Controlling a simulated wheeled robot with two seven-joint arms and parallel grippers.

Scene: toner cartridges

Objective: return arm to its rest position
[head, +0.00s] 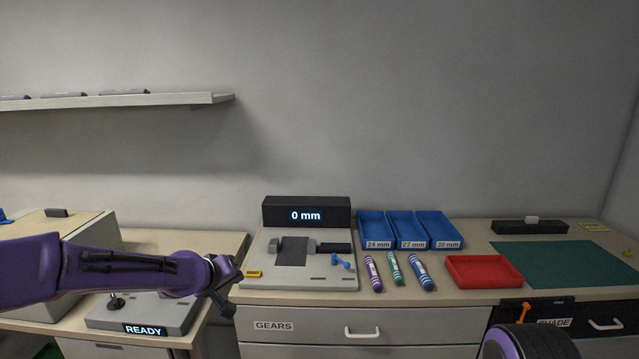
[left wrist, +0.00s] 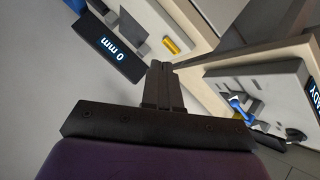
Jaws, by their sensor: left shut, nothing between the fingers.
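My left arm comes in from the left in the head view, purple with black cables. My left gripper (head: 226,292) is in the air by the gap between the left bench and the gears bench. In the left wrist view its dark fingers (left wrist: 162,85) are together, shut, with nothing between them. It touches nothing that I can see. My right gripper is not in view; a purple and black part of my own body shows at the lower right of the head view.
A grey fixture with a "0 mm" display (head: 306,215) stands on the gears bench, with blue trays (head: 462,240), several striped markers and a red tray (head: 485,285) to its right. A grey "READY" unit (head: 145,330) is below my left arm. A shelf (head: 120,101) hangs above.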

